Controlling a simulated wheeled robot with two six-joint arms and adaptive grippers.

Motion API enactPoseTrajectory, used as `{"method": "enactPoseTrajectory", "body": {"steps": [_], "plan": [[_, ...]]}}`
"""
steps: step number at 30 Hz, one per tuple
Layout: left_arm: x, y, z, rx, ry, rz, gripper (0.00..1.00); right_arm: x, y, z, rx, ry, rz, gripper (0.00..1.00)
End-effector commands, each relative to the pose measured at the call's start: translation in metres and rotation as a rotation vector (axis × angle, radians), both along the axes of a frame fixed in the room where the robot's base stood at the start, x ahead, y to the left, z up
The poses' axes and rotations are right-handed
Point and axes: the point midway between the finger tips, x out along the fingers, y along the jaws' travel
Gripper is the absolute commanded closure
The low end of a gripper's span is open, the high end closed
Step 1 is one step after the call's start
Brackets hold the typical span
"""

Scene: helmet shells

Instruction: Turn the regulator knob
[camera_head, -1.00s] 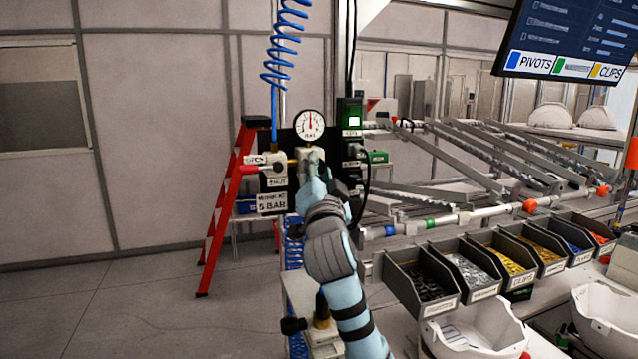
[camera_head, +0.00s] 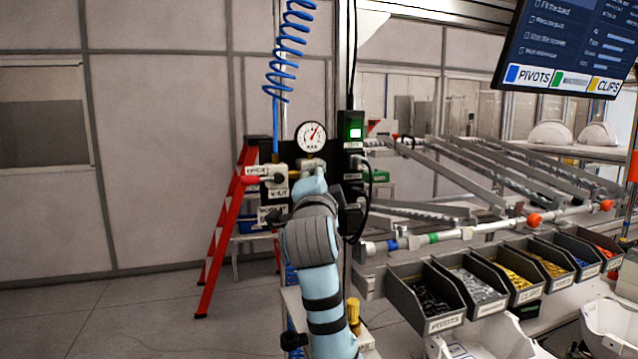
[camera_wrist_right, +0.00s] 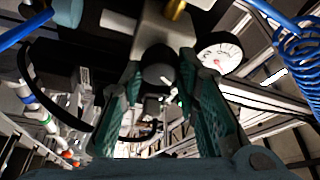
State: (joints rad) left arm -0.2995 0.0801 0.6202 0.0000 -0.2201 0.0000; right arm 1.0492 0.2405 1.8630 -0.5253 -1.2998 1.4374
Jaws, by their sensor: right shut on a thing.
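The regulator (camera_head: 312,166) is on the dark panel, below the round white pressure gauge (camera_head: 310,136). The gauge needle points up and to the right. My right gripper (camera_head: 309,184) is at the regulator, its fingers mostly hidden behind my own wrist in the head view. In the right wrist view its two teal fingers (camera_wrist_right: 160,80) stand on either side of the dark round regulator knob (camera_wrist_right: 158,66), shut on it. The gauge also shows there (camera_wrist_right: 219,56), right of the fingers. My left gripper is in neither view.
A red-handled valve (camera_head: 266,179) sits left of the regulator. A box with a green light (camera_head: 352,130) and a hanging black cable are close on the right. A coiled blue hose (camera_head: 287,50) hangs above. Part bins (camera_head: 444,322) stand at lower right; a red ladder (camera_head: 222,230) stands left.

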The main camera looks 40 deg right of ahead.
Motion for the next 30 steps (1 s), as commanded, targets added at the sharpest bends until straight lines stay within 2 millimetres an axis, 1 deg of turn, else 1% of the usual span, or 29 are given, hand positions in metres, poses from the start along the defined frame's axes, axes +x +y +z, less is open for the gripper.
{"method": "enactPoseTrajectory", "body": {"steps": [8, 9, 11, 12, 13, 20, 23, 26, 30], "plan": [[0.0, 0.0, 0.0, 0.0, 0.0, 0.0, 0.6, 0.001, 0.0, -0.001, 0.001, 0.001, 0.002, 0.99], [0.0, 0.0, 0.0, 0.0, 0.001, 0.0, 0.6, 0.0, 0.0, -0.001, 0.001, 0.001, 0.002, 0.69], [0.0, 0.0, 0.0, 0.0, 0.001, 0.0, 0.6, 0.0, 0.0, 0.0, 0.001, 0.001, 0.002, 0.6], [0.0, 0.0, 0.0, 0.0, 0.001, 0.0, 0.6, 0.0, 0.0, 0.0, 0.001, 0.001, 0.002, 0.53], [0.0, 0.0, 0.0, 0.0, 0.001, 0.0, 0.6, 0.0, 0.0, 0.0, 0.001, 0.001, 0.002, 0.51], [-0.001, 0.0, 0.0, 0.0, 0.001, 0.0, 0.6, 0.0, 0.0, 0.0, 0.0, 0.0, 0.0, 0.51], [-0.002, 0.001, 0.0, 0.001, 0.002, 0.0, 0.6, -0.003, 0.002, 0.0, -0.001, -0.001, 0.001, 0.51], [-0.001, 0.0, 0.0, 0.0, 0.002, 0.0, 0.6, -0.014, 0.013, -0.002, -0.001, -0.002, 0.002, 0.51], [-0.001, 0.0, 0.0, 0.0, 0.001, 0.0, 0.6, -0.042, 0.038, -0.008, 0.002, -0.004, 0.005, 0.51]]}}
